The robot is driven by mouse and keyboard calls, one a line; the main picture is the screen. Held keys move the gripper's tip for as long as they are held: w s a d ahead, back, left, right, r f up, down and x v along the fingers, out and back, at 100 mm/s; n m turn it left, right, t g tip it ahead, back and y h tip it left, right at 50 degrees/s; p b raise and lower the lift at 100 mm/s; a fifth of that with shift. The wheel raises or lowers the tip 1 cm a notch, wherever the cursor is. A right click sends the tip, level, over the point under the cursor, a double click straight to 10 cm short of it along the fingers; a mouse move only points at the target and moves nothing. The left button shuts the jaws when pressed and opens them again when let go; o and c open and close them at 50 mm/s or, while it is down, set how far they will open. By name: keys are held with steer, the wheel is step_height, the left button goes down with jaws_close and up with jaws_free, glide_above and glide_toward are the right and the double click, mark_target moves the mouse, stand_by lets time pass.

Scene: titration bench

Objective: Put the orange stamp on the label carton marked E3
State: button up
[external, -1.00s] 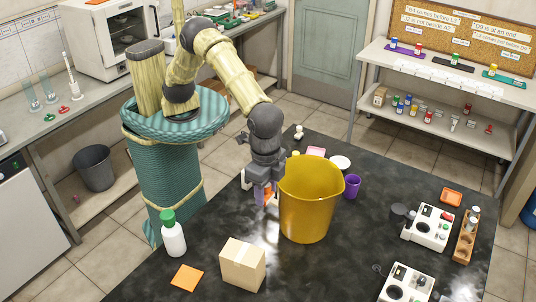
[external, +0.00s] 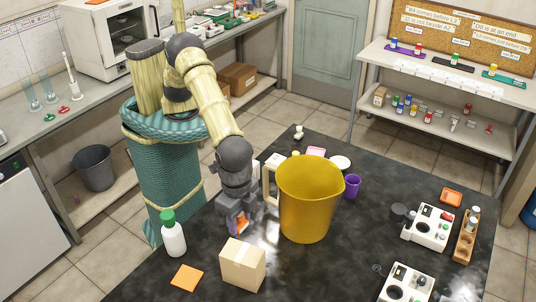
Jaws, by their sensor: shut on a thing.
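My gripper (external: 236,221) is shut on a small orange thing (external: 236,226), which looks like the orange stamp; a purplish-white part also shows between the fingers. It is above the left side of the black table, behind the cardboard box and left of the yellow jug. The fingers hide part of the stamp. A plain cardboard box (external: 243,267) stands on the table in front of my gripper, apart from it. I cannot read an E3 mark on it or on any other carton.
A large yellow jug (external: 310,205) stands just right of my gripper. A white bottle with green cap (external: 173,236) stands left. A flat orange square (external: 187,277) lies left of the box. White devices (external: 428,230) stand at the right. The table's middle front is clear.

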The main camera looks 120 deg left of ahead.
steer(key=p, duration=0.2)
glide_above(242, 252)
steer(key=shift+f, duration=3.15)
steer(key=shift+f+p, duration=0.65)
steer(key=shift+f, duration=1.2)
steer(key=shift+f, duration=0.1)
steer(key=o, duration=1)
steer(key=shift+c, duration=0.2)
step_height(242, 252, up, 12)
steer(key=b, duration=0.3)
